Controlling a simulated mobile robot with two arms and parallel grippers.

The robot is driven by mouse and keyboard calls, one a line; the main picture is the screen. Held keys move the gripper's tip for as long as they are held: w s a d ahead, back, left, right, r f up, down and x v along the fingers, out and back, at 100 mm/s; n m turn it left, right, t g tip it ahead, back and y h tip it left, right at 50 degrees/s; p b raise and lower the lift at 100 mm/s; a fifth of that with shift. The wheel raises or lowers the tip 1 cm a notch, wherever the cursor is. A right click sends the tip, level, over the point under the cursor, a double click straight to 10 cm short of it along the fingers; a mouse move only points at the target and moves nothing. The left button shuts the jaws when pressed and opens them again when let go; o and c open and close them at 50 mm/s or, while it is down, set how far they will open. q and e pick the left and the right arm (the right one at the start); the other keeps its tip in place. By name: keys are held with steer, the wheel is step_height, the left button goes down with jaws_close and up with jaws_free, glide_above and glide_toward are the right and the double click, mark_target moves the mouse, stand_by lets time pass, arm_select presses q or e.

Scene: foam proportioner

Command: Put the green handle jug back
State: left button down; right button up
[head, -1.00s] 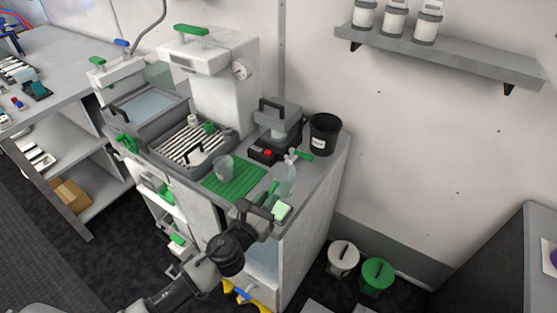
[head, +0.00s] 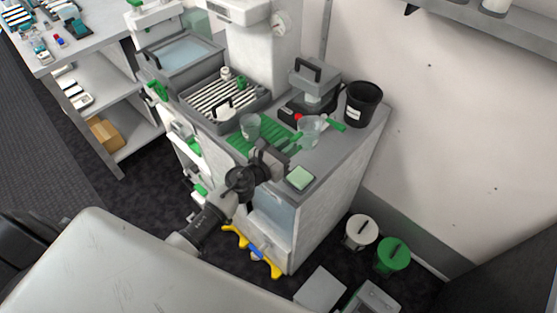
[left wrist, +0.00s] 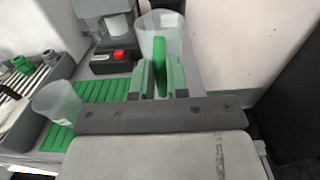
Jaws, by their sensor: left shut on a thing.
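The green handle jug (head: 309,133) is a clear vessel near the front right of the grey counter top. It also shows in the left wrist view (left wrist: 172,33), with its green handle (left wrist: 159,62) between the fingers. My left gripper (head: 285,150) is shut on that handle, left of the jug's body in the head view. I cannot tell whether the jug's base touches the counter. The fingers hide part of the handle. My right gripper is not in view.
A clear beaker (head: 250,127) stands on the green ribbed mat (head: 245,147). A black bucket (head: 362,104) and a grey device (head: 315,82) with a red button stand behind the jug. A pale green pad (head: 300,178) lies at the front corner. A ribbed tray (head: 205,104) is at left.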

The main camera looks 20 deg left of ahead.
arm_select(q)
steer(key=shift+w+a+f+b, duration=0.35)
steer(key=shift+a+f, duration=0.25)
steer(key=shift+f, duration=0.45)
steer(key=shift+w+a+f+b, duration=0.3)
steer(key=shift+a+f, duration=0.35)
steer(key=shift+f, duration=0.45)
steer(key=shift+w+a+f+b, duration=0.3)
steer(key=shift+a+f, duration=0.3)
steer(key=shift+f, duration=0.45)
steer(key=shift+s, duration=0.1)
steer(key=shift+f+b, duration=0.2)
steer(key=shift+b, duration=0.15)
steer(key=c, duration=1.1)
jaws_free()
steer(key=shift+r, duration=0.1)
